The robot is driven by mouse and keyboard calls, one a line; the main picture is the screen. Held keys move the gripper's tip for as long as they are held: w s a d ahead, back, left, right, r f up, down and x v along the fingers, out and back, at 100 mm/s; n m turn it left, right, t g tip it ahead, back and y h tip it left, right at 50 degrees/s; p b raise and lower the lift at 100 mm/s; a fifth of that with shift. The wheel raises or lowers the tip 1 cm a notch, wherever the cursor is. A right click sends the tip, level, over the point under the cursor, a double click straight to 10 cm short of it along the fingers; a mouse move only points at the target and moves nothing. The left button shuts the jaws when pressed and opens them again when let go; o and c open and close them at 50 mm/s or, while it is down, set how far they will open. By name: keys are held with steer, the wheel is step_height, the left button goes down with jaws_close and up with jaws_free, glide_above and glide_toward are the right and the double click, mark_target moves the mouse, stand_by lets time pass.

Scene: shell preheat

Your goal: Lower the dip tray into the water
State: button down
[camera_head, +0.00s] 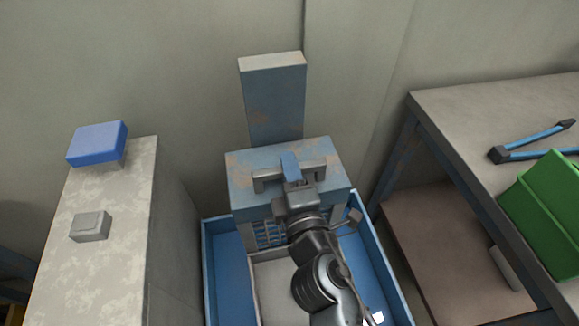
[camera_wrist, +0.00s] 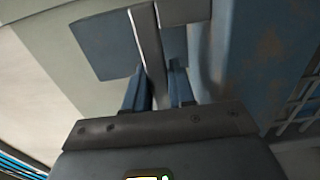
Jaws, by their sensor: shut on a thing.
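A worn blue box-shaped head (camera_head: 238,164) with rusty patches stands in front of an upright blue post (camera_head: 274,95). A grey bar handle (camera_head: 265,181) is on it, and a wire grille (camera_head: 268,236) shows beneath its front. My gripper (camera_head: 290,168) is shut on the handle; in the wrist view its two blue fingers (camera_wrist: 158,85) are on either side of the grey bar (camera_wrist: 148,45). A blue tub (camera_head: 222,262) lies below, with a pale grey surface (camera_head: 270,285) inside. My arm hides much of the tub, and I cannot make out the water or the tray's full outline.
On the left, a worn pale counter (camera_head: 105,270) holds a blue block (camera_head: 97,143) and a small grey box (camera_head: 90,226). On the right, a table (camera_head: 470,115) holds a blue-and-black tool (camera_head: 530,142) and a green bin (camera_head: 545,215). The wall is close behind the post.

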step_height(320, 180, down, 22)
steer(key=b, duration=2)
steer(key=shift+r, duration=0.25)
steer(key=shift+s+f, duration=0.1)
steer(key=c, duration=1.2)
jaws_free()
steer(key=shift+o, duration=0.8)
steer(key=shift+r, duration=0.2)
steer(key=v, duration=0.7)
steer(key=shift+s, duration=0.4)
steer(key=shift+d, duration=0.15)
